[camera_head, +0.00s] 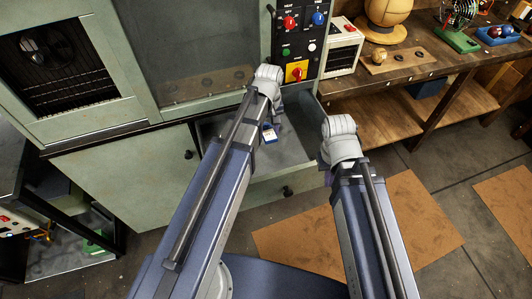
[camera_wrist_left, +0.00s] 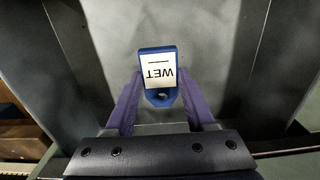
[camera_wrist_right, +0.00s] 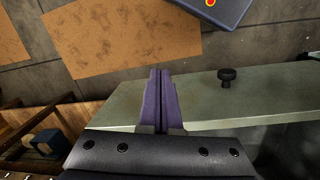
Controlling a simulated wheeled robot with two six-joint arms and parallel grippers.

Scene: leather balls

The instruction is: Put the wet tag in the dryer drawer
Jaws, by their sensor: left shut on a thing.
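The wet tag (camera_head: 269,134) is blue with a white label. In the left wrist view it reads WET, upside down (camera_wrist_left: 158,72). My left gripper (camera_wrist_left: 160,92) is shut on the tag's lower end, near its hole, and holds it inside the outline of the open dryer drawer (camera_head: 290,176). I cannot tell whether the tag touches the drawer floor. The drawer front with its black knob also shows in the right wrist view (camera_wrist_right: 270,98). My right gripper (camera_wrist_right: 160,74) is shut and empty, its fingers together beside the drawer front.
The green dryer cabinet (camera_head: 120,180) stands behind the drawer, with a control panel (camera_head: 299,40) of coloured knobs above. A wooden workbench (camera_head: 430,60) with a leather ball (camera_head: 388,10) is at right. Brown mats (camera_head: 400,215) lie on the floor.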

